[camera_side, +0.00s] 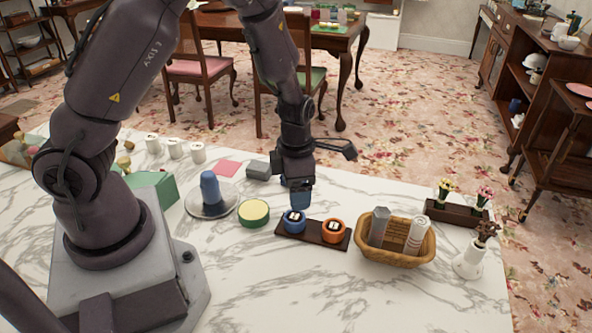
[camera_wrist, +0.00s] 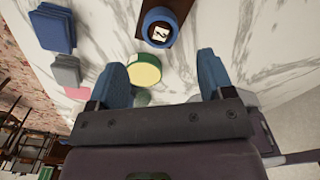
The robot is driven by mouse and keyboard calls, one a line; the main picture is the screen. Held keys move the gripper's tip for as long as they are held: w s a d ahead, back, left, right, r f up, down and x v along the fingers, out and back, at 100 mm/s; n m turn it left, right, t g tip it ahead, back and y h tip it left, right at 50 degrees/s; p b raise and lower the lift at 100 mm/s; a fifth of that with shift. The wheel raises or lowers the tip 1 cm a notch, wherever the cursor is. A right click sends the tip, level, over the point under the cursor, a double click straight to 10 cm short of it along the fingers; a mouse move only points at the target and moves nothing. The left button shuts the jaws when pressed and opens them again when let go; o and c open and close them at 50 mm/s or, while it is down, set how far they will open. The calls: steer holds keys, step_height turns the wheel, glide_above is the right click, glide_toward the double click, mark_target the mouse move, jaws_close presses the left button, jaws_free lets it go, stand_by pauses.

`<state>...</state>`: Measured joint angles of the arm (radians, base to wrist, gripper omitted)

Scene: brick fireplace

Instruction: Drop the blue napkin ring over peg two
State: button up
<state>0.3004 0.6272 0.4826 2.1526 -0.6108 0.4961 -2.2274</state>
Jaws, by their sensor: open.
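The blue napkin ring (camera_side: 294,227) sits on a dark board (camera_side: 313,238), around a peg whose pale top shows in its middle. In the wrist view the blue ring (camera_wrist: 147,22) surrounds a pale top marked 2 (camera_wrist: 160,33). My gripper (camera_side: 300,204) is above and just behind the ring in the side view. Its blue fingers are spread apart and empty in the wrist view (camera_wrist: 159,63), with the ring ahead of them. An orange ring (camera_side: 333,239) sits on the right end of the board; its peg top's marking is too small to read.
A wicker basket (camera_side: 395,257) with upright items stands right of the board. A green tin with a yellow top (camera_side: 254,213) and a silver plate (camera_side: 207,211) with a blue object stand left. A grey block (camera_side: 258,170) is behind. The marble in front is clear.

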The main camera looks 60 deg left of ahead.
steer(key=shift+r, duration=2.25)
steer(key=s+d+r+m+t, duration=0.2)
steer(key=s+r+m, duration=0.4)
steer(key=r+m, duration=0.4)
steer(key=s+d+r+m+t, duration=0.2)
steer(key=s+r+m, duration=0.5)
steer(key=m, duration=1.6)
step_height(320, 180, up, 4)
steer(key=shift+s+r+t, duration=0.1)
steer(key=shift+s+t, duration=0.1)
steer(key=shift+t, duration=0.6)
